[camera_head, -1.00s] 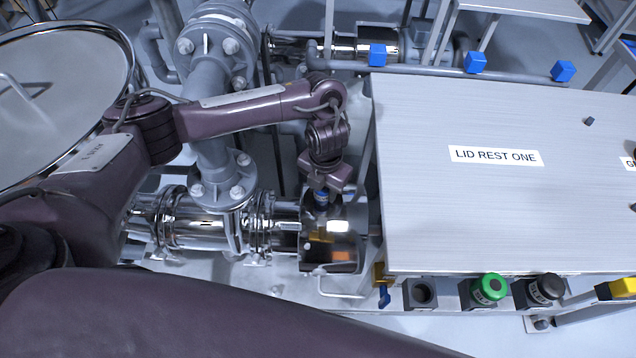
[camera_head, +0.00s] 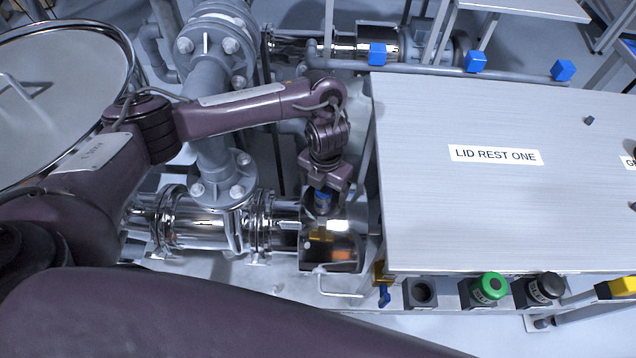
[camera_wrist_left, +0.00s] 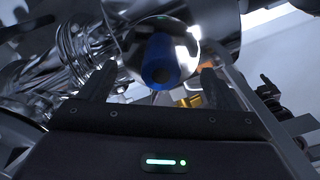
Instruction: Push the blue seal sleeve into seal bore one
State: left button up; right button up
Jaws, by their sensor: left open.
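My left gripper (camera_head: 325,188) is just above the sleeve. In the wrist view its two fingers (camera_wrist_left: 155,84) are spread apart, with the sleeve's end between and beyond them, apparently untouched. I cannot make out seal bore one or how deep the sleeve sits. My right gripper is out of view.
The flat metal plate labelled LID REST ONE (camera_head: 500,210) lies just right of my gripper. A grey flanged pipe (camera_head: 212,155) rises to the left.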

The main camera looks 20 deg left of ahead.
pick_arm(q)
jog(key=shift+f, duration=0.9)
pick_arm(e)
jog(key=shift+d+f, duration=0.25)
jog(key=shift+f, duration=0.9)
pick_arm(q)
jog(key=shift+w+d+r+p, duration=0.15)
jog(key=shift+w+r+p, duration=0.05)
jog(key=shift+r+p, duration=0.35)
jog(key=shift+w+d+r+p, duration=0.2)
jog(key=shift+r+p, duration=0.25)
jog(key=shift+p, duration=0.25)
jog(key=shift+w+d+r+p, duration=0.15)
jog(key=shift+w+r+p, duration=0.05)
jog(key=shift+r+p, duration=1.65)
jog(key=shift+p, duration=0.05)
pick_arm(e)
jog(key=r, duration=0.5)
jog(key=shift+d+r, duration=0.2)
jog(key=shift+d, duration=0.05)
pick_arm(q)
notch_tip(320, 180, up, 8)
jog(key=p, duration=0.2)
jog(key=shift+p, duration=0.35)
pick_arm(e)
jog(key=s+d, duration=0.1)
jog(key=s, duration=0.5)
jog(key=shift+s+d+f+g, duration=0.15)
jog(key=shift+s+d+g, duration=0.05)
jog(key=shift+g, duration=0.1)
